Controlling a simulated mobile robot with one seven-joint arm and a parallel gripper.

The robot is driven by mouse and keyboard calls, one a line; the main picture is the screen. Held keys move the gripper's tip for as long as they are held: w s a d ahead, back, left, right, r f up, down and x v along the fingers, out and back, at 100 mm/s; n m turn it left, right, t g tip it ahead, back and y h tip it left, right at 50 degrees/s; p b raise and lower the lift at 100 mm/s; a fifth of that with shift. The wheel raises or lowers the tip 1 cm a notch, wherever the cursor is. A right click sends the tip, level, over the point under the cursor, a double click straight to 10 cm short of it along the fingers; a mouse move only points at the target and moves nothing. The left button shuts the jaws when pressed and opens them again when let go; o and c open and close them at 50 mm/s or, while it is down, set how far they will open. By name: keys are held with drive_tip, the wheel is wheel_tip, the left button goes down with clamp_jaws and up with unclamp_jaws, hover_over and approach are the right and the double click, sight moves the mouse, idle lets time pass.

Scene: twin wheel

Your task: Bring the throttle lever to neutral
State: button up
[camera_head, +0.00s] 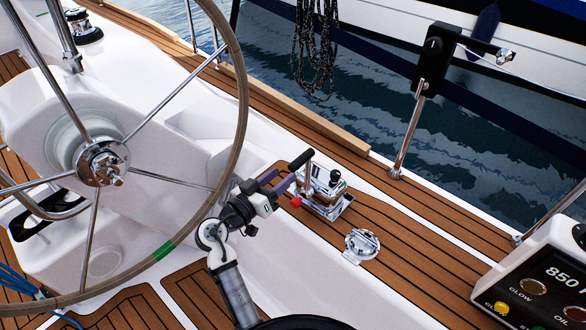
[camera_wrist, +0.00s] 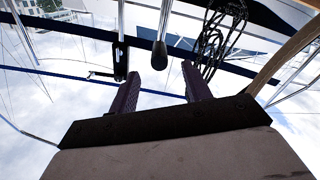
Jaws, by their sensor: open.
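The throttle unit (camera_head: 325,194) is a chrome housing on the teak side deck, right of the wheel. The fingers also show spread apart in the wrist view (camera_wrist: 160,71). I cannot tell whether a finger touches the grip.
The large steering wheel (camera_head: 242,100) stands left of my arm. A red knob (camera_head: 296,202) is on the throttle unit, near my fingers. A chrome deck fitting (camera_head: 361,245) lies in front. An instrument panel (camera_head: 545,285) is at lower right.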

drive_tip(key=v, duration=0.5)
drive_tip(key=shift+s+b, duration=0.1)
drive_tip(key=shift+b, duration=0.2)
drive_tip(key=shift+a, duration=0.1)
